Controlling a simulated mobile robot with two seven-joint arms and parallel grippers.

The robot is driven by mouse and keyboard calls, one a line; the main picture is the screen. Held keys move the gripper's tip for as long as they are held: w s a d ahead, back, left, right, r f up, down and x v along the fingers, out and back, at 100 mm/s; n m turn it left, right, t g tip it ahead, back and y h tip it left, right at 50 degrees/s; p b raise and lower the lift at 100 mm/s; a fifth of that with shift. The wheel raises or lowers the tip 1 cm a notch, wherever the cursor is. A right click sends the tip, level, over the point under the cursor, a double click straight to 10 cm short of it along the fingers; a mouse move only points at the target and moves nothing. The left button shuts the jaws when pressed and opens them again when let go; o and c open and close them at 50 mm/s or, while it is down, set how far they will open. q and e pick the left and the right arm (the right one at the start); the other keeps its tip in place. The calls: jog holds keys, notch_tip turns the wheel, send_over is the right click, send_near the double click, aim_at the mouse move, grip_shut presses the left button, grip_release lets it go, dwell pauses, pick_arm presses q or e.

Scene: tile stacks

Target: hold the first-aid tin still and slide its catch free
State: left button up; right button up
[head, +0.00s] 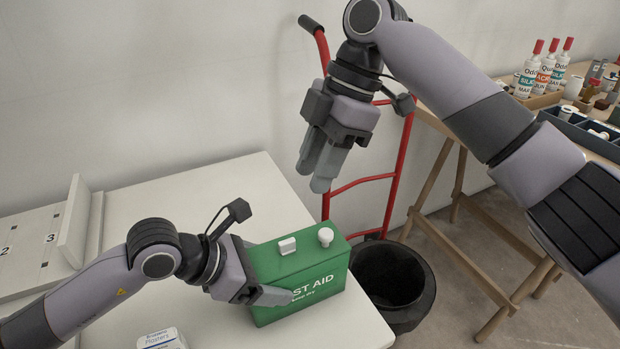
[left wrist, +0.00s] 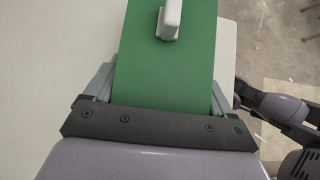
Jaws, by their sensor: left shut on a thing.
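The green first-aid tin (head: 296,269) stands on the white table near its right end. A white catch (head: 287,246) and a round white knob (head: 325,237) are on its top. My left gripper (head: 272,293) is shut on the tin, its fingers along the tin's two long sides. In the left wrist view the tin's green top (left wrist: 165,75) lies between the fingers, with the catch (left wrist: 169,20) at the upper edge. My right gripper (head: 322,170) is raised above and behind the tin, pointing down and empty. Its fingers look close together, but their gap is unclear.
A white box of plasters (head: 162,340) sits at the table's front edge. A numbered white board (head: 30,250) lies at the left. A black bin (head: 395,280) and a red hand truck (head: 362,183) stand beyond the table. A wooden bench (head: 440,120) holds bottles.

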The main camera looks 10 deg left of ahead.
pick_arm(q)
jog(key=o, duration=0.8)
